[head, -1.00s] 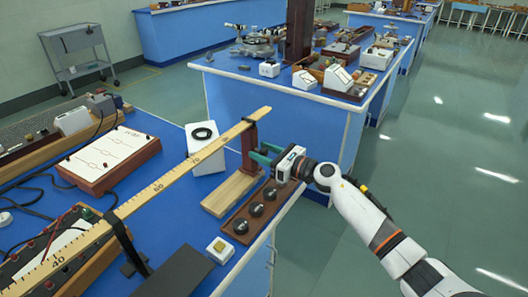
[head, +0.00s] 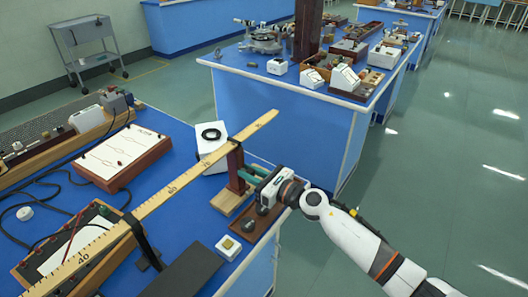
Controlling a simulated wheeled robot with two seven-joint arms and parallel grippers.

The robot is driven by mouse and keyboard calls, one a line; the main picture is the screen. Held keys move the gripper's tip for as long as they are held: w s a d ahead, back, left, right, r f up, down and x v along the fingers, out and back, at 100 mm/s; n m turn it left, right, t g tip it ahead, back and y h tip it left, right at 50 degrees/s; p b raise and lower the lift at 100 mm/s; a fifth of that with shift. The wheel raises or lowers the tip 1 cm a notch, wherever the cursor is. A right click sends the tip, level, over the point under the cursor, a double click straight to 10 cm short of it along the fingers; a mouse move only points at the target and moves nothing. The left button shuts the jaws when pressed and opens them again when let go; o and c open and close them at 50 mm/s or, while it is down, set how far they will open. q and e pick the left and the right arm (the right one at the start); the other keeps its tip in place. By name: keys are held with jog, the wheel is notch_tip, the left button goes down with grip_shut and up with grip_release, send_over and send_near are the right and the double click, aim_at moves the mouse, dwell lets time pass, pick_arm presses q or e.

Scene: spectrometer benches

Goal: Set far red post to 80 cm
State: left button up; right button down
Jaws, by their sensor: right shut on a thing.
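The far red post (head: 236,169) stands upright under the far part of the long wooden scale (head: 160,196), with a dark clamp at its top. My right gripper (head: 247,174), with green fingers, reaches in from the right and is shut on the post below the scale. The post is over a pale wooden board (head: 226,202). A near black support (head: 142,241) carries the scale further back toward me. My left gripper is out of view.
A white box (head: 212,147) with a black ring stands just left of the post. A small white block (head: 228,247) is near the bench edge. The floor at right is clear.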

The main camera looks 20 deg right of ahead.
jog(key=shift+s+a+r, duration=0.15)
jog(key=shift+a, duration=0.05)
jog(key=shift+d, duration=0.1)
jog(key=c, duration=1.2)
grip_release()
jog(key=shift+c, duration=0.2)
